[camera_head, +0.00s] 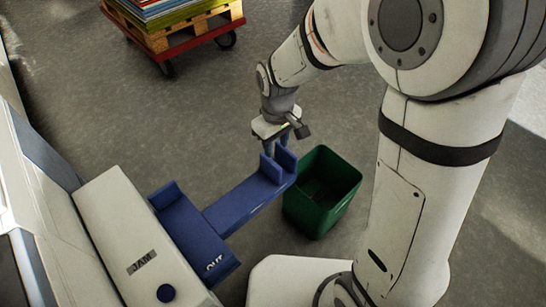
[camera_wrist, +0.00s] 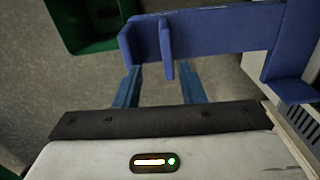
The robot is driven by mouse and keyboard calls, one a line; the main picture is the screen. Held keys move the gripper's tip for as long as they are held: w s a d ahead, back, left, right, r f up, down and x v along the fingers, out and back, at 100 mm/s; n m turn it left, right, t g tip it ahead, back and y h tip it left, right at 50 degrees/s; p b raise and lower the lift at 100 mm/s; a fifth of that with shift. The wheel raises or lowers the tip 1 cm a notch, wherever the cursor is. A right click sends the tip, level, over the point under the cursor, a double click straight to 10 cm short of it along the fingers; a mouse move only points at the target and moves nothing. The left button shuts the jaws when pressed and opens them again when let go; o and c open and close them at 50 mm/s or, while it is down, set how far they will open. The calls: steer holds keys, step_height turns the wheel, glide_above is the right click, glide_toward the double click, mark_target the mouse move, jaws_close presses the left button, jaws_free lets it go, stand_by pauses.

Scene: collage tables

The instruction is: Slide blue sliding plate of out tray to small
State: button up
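The blue out tray (camera_head: 190,235) with the label "OUT" juts from the machine. Its blue sliding plate (camera_head: 240,203) extends from it up and right, well pulled out. Two upright tabs stand at the plate's far end. The plate also shows across the top of the wrist view (camera_wrist: 220,30). My gripper (camera_head: 275,147) is just above these tabs, pointing down. In the wrist view its two blue fingers (camera_wrist: 161,75) are spread apart, and one upright tab reaches toward the gap between them. I cannot tell whether a finger touches it.
A green bin (camera_head: 322,190) stands on the floor right beside the plate's end. The white machine (camera_head: 135,225) with the label "JAM" and a blue button is at the lower left. A red cart (camera_head: 190,35) with a pallet stands at the back. Grey floor between is clear.

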mark_target(271, 161)
steer(key=shift+n, duration=0.3)
steer(key=f+b, duration=0.1)
steer(key=f, duration=0.2)
steer(key=a+f+b, duration=0.1)
steer(key=f, duration=0.3)
steer(key=f+b, duration=0.1)
steer(key=f, duration=0.2)
steer(key=shift+a+f, duration=0.15)
steer(key=shift+a, duration=0.1)
steer(key=shift+c, duration=0.5)
jaws_close()
